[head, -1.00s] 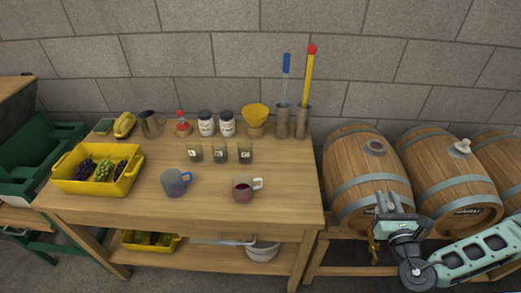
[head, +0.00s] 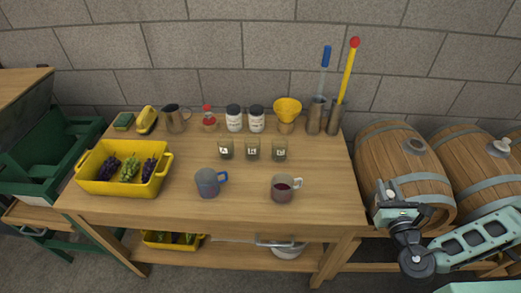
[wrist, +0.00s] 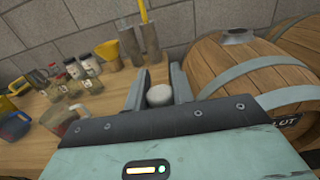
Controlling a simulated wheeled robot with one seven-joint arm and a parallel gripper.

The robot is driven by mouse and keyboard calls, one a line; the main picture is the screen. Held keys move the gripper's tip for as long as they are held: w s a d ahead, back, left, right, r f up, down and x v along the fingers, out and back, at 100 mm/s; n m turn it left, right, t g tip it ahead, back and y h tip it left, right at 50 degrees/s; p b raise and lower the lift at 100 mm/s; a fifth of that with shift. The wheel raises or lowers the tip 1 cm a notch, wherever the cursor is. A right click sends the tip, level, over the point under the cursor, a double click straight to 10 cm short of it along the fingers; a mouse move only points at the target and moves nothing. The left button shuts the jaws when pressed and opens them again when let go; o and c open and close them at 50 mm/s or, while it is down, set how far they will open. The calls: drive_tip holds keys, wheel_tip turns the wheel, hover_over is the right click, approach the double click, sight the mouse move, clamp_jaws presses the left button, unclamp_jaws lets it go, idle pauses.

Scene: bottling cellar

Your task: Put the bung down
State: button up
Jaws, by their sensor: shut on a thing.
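My gripper (head: 389,200) is shut on a pale, rounded bung (wrist: 159,95). In the wrist view the bung sits between the two fingers, its lower part hidden by the gripper body. In the head view the gripper is in front of the nearest barrel's left side, just right of the workbench (head: 330,205). The bung is held clear of the bench top.
A second barrel (head: 468,150) has a pale bung (head: 500,146) in its top. On the bench are a mug of dark liquid (head: 283,190), a blue-grey mug (head: 207,184), a yellow grape crate (head: 88,180), jars, and tall metal cylinders. The bench's front right area is clear.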

drive_tip(key=shift+d+f, duration=0.3)
drive_tip(key=w+a+f+n+g+y+b, duration=0.3)
drive_tip(key=w+n+y+b, duration=0.45)
drive_tip(key=b, duration=1.45)
drive_tip(key=s+a+r+n+g+y+b, duration=0.1)
drive_tip(key=a+r+n+g+y+b, duration=0.1)
drive_tip(key=b, duration=0.5)
drive_tip(key=s+a+r+n+g+y+b, duration=0.1)
drive_tip(key=a+r+n+g+y+b, duration=0.1)
drive_tip(key=a+n+g+y+b, duration=0.2)
drive_tip(key=shift+s+a+r+g+y+b, duration=0.35)
drive_tip(key=shift+a+g+y+b, duration=0.9)
drive_tip(key=shift+a+b, duration=1.05)
drive_tip(key=f, duration=0.3)
drive_tip(key=f+b, duration=0.1)
drive_tip(key=f, duration=0.2)
drive_tip(key=f+b, duration=0.1)
drive_tip(key=f, duration=0.3)
drive_tip(key=shift+a, duration=0.25)
drive_tip(key=shift+f, duration=0.2)
